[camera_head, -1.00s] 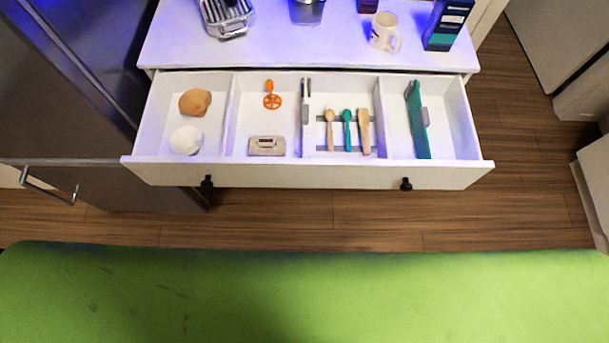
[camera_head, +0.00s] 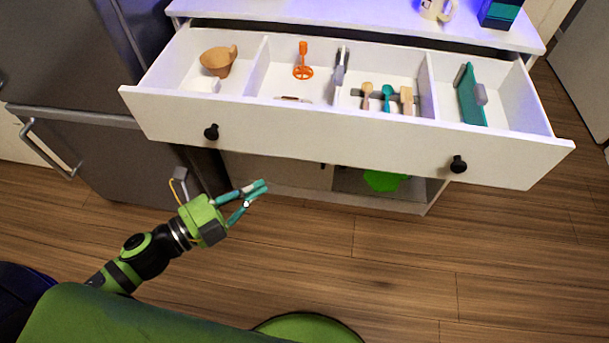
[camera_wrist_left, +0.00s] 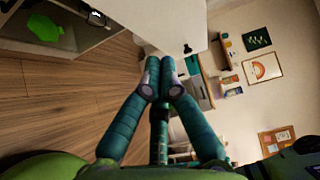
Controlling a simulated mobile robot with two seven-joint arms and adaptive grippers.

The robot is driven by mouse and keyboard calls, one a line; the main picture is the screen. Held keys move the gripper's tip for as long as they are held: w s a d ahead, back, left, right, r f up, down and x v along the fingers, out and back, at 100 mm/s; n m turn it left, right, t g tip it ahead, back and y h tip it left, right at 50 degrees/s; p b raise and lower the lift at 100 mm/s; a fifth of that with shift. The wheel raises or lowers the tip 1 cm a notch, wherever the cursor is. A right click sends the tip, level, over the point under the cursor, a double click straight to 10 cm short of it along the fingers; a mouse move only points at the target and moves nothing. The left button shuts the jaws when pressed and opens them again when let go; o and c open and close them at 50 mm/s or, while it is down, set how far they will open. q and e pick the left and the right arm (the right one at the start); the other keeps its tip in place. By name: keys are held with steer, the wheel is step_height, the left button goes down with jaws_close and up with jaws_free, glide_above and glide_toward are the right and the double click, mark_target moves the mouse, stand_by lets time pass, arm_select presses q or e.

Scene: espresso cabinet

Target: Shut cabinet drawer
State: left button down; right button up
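The white cabinet drawer (camera_head: 335,137) stands pulled out in the head view, with its contents visible from above. Its front carries a left black knob (camera_head: 211,132) and a right black knob (camera_head: 458,165). My left gripper (camera_head: 263,187) is below and in front of the drawer, nearer the left knob, apart from the front panel. My right gripper is not in view.
The drawer holds a brown cup-like item (camera_head: 218,61), an orange utensil (camera_head: 303,63), spoons and a teal item (camera_head: 470,97). A mug (camera_head: 437,9) stands on the countertop. A dark fridge (camera_head: 60,60) is at the left. An open lower compartment holds a green object (camera_head: 383,181). The right floor is clear.

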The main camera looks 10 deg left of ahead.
arm_select(q)
steer(key=shift+m+h, duration=0.3)
steer(key=p+x, duration=0.1)
steer(key=x, duration=0.3)
steer(key=p+x, duration=0.1)
steer(key=x, duration=0.3)
steer(key=w+a+p+x, duration=0.1)
steer(key=x, duration=0.3)
steer(key=shift+w+d+r, duration=0.15)
steer(key=shift+d+r, duration=0.05)
steer(key=shift+r, duration=0.2)
steer(key=shift+w, duration=0.4)
steer(key=shift+w, duration=0.1)
